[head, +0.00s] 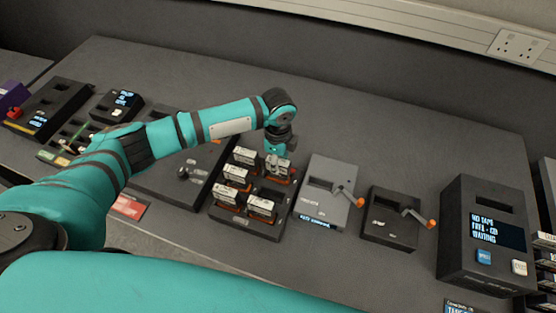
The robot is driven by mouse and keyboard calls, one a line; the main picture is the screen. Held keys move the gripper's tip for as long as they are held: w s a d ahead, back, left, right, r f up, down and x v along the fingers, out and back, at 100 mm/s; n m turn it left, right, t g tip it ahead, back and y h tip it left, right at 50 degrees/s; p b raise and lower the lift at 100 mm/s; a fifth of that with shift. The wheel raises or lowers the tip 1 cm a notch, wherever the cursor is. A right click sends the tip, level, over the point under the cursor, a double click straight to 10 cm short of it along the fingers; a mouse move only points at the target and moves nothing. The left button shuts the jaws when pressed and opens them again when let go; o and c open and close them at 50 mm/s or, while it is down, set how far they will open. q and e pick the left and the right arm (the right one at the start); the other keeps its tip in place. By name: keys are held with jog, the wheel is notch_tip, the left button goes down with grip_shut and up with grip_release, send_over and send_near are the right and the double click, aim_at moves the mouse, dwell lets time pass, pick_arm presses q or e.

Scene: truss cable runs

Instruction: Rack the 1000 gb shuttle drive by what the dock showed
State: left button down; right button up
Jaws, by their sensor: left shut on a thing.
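A dark tray (243,226) in the middle of the bench holds several shuttle drives with white labels and orange edges. My left gripper (277,161) points down at the tray's back right and is shut on a drive (283,172) there. I cannot tell whether that drive is seated or slightly lifted. Other drives stand at the back left (245,157), middle left (236,174), front left (229,195) and front right (262,208). Their label text is too small to read. A grey dock (323,207) with an orange-tipped lever and small lit display stands right of the tray. My right gripper is out of view.
A dark unit (383,228) with an orange-tipped lever stands right of the grey dock. Beyond it is a dark box (461,255) with a lit screen and two buttons. Small devices (117,107) stand at left. The bench behind the tray and docks (380,140) is clear.

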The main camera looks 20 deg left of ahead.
pick_arm(q)
jog(key=c, duration=0.6)
grip_release()
jog(key=shift+r, duration=0.1)
notch_tip(320, 180, up, 8)
jog(key=p, duration=0.8)
jog(key=shift+f, duration=0.25)
jog(key=shift+f, duration=0.1)
